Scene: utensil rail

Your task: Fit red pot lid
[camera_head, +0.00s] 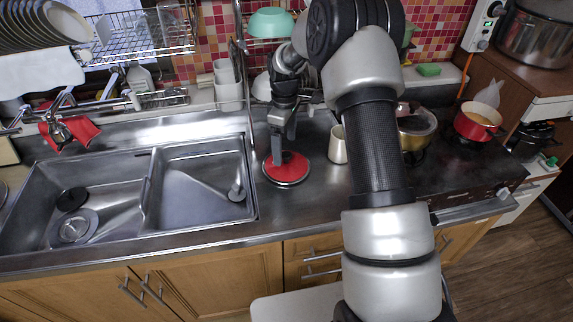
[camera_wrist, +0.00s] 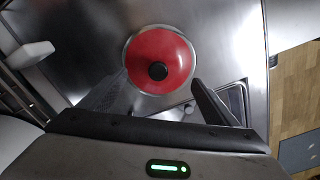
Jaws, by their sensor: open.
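The red pot lid (camera_head: 293,170) lies on the steel counter just right of the sink, with a pale metal rim. In the wrist view the lid (camera_wrist: 160,45) shows a black knob (camera_wrist: 157,71) at its middle. My gripper (camera_head: 284,147) is over the lid, pointing down, with nothing held. In the wrist view the fingertips of my gripper (camera_wrist: 157,84) are apart, on either side of the knob's line; whether they reach knob height cannot be told. A red pot (camera_head: 476,127) with a pale inside stands uncovered on the stove at the right.
A cream cup (camera_head: 338,146) stands close right of the lid. The double sink (camera_head: 195,182) is to the left. A wire dish rack (camera_head: 140,40) hangs above. The counter in front of the lid is clear.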

